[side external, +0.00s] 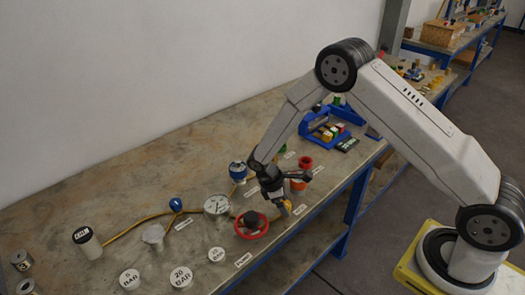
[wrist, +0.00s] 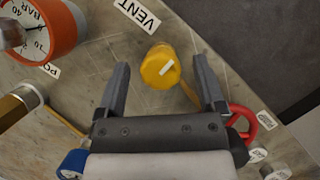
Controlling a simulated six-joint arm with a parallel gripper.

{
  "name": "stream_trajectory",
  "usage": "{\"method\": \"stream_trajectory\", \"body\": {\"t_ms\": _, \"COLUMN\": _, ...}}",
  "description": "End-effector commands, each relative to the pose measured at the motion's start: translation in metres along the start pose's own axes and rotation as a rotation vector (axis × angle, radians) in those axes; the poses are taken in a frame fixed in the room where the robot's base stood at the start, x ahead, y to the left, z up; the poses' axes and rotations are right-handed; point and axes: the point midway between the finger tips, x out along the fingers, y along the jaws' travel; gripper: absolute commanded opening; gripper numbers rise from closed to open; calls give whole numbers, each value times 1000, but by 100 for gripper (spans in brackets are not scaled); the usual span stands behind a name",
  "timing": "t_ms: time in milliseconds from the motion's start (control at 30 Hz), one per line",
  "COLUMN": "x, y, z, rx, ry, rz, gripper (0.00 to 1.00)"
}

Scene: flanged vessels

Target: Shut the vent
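The vent's yellow round knob (wrist: 158,70) shows in the wrist view just below the VENT label (wrist: 137,14). In the side view the knob (side external: 286,208) is partly hidden behind my gripper. My gripper (wrist: 161,62) is open, with one finger on each side of the knob in the picture and visible gaps on both sides. In the side view my gripper (side external: 280,197) is tilted down close over the knob. I cannot tell whether the fingertips are level with it.
A red handwheel (side external: 251,226) stands left of the knob. An orange-red gauge (wrist: 42,28) is near it in the wrist view. A white-faced gauge (side external: 217,205), a blue-topped fitting (side external: 238,171) and yellow pipes share the bench. The bench's blue front edge (side external: 350,200) is close by.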

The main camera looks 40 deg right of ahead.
Motion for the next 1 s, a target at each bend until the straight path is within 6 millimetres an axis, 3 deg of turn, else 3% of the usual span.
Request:
{"method": "stream_trajectory", "body": {"t_ms": 467, "x": -7, "y": 0, "z": 0, "rx": 1, "ry": 0, "rz": 0, "gripper": 87}}
{"method": "stream_trajectory", "body": {"t_ms": 1000, "x": -69, "y": 0, "z": 0, "rx": 1, "ry": 1, "rz": 0, "gripper": 87}}
